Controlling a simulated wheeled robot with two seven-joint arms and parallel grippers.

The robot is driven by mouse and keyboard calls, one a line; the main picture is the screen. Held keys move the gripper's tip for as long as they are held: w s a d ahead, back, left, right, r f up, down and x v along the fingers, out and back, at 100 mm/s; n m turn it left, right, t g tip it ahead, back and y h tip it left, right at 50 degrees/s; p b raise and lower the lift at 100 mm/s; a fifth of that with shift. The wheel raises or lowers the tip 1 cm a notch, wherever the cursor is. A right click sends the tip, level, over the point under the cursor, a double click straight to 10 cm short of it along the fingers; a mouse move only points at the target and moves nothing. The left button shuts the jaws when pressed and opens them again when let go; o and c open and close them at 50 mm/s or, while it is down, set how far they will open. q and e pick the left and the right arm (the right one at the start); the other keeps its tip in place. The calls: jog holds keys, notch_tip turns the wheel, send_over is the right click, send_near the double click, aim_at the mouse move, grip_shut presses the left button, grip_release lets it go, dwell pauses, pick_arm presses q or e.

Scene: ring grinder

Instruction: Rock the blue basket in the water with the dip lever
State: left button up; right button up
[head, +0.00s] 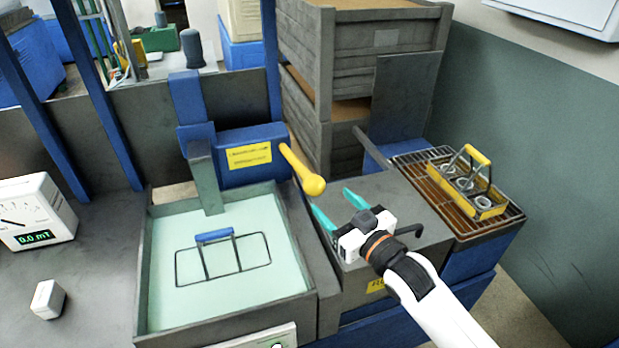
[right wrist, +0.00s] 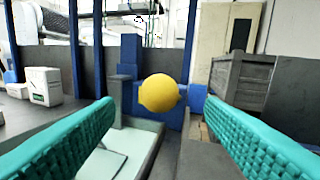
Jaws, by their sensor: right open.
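The blue basket (head: 213,236) sits in the pale green water (head: 170,305) of the grey tank, with its blue handle and dark wire rim showing. The dip lever (head: 303,172) is a yellow bar with a rounded knob, sticking out from the blue housing behind the tank. My right gripper (head: 336,206) is open, just in front of and below the knob, apart from it. In the right wrist view the knob (right wrist: 160,94) stands ahead, between the two teal fingers. My left gripper is not in view.
A yellow carrier with rings (head: 487,204) stands on a brown rack (head: 424,178) at the right. A white meter (head: 35,212) and a small white block (head: 47,299) are on the left bench. Grey crates (head: 365,60) stand behind.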

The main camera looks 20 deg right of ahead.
aim_at(309, 180)
jog(key=p+x, duration=0.2)
jog(key=x, duration=0.8)
